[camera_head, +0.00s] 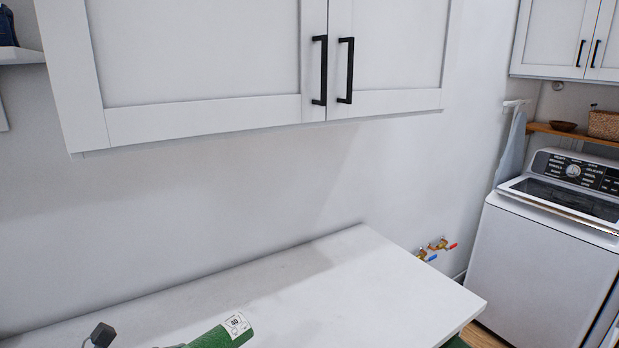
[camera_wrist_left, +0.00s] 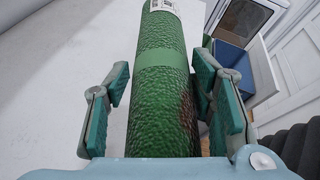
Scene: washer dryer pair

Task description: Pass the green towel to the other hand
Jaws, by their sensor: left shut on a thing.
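The green towel is a textured roll with a white label at one end. In the left wrist view the towel (camera_wrist_left: 160,95) runs lengthwise between the two fingers of my left gripper (camera_wrist_left: 163,70), which is shut on it. In the head view only the labelled end of the towel (camera_head: 222,334) shows at the bottom edge, over the white counter; the rest is cut off. I cannot tell how far it is above the counter. My right gripper does not show in either view.
The white counter (camera_head: 340,275) is bare in its visible part. White wall cabinets (camera_head: 205,60) with black handles hang above it. A white washer (camera_head: 535,260) stands at the right, past wall valves (camera_head: 432,248). A blue bin (camera_wrist_left: 231,58) shows in the left wrist view.

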